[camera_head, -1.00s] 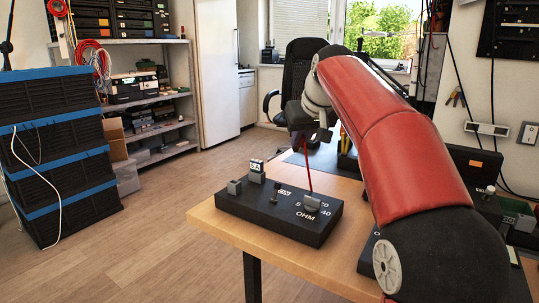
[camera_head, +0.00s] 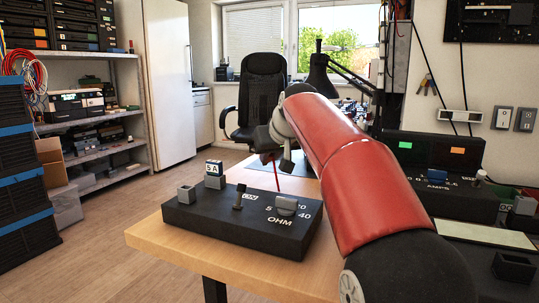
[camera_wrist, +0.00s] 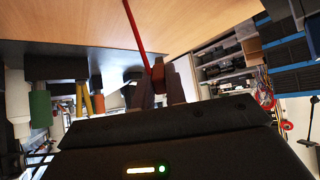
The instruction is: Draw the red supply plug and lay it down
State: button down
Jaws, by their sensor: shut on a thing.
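My gripper (camera_head: 268,157) is above the back of a black box marked OHM (camera_head: 205,218), partly hidden by my arm's own links in the head view. A thin red lead (camera_head: 277,177) runs down from it toward the box. In the wrist view my gripper (camera_wrist: 160,88) is shut on a small red-brown body, which I take to be the red supply plug (camera_wrist: 158,73). The red lead (camera_wrist: 136,33) runs from it to the top edge. The lead's far end is hidden in both views.
The box stands on a wooden table (camera_head: 165,240) and carries a 5A block (camera_head: 214,170), a grey socket block (camera_head: 186,194), a small lever (camera_head: 239,197) and a grey knob (camera_head: 286,205). An AMPS box (camera_head: 437,190) stands at the right. Bare wood shows at the table's front left.

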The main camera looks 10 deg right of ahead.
jog(key=shift+f+b, duration=2.35)
jog(key=shift+f, duration=0.25)
jog(key=c, duration=1.4)
grip_release()
jog(key=shift+o, duration=0.2)
jog(key=p+v, duration=0.1)
jog(key=v, duration=0.6)
jog(key=shift+s+r, duration=0.25)
jog(key=shift+s, duration=0.1)
